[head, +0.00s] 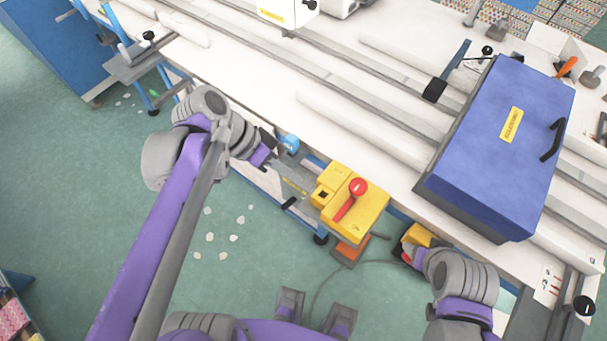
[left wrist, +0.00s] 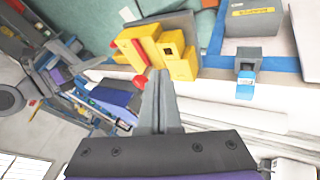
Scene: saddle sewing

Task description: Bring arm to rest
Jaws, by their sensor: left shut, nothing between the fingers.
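My left arm reaches in from the left in the head view. Its gripper (head: 300,184) is shut and empty, above the front edge of the white work table (head: 330,115), just left of the yellow switch box. In the left wrist view the two grey fingers (left wrist: 160,85) lie together, pointing toward the yellow box (left wrist: 178,58). My right arm (head: 458,278) is at the lower right, close to the table's front edge. Its fingers cannot be made out clearly there.
The yellow box (head: 367,215) with a red lever (head: 350,200) juts from the table's front edge. A large blue case (head: 505,145) stands on the right of the table. A blue cabinet (head: 62,45) is at the upper left. Green floor (head: 90,210) is open at the left.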

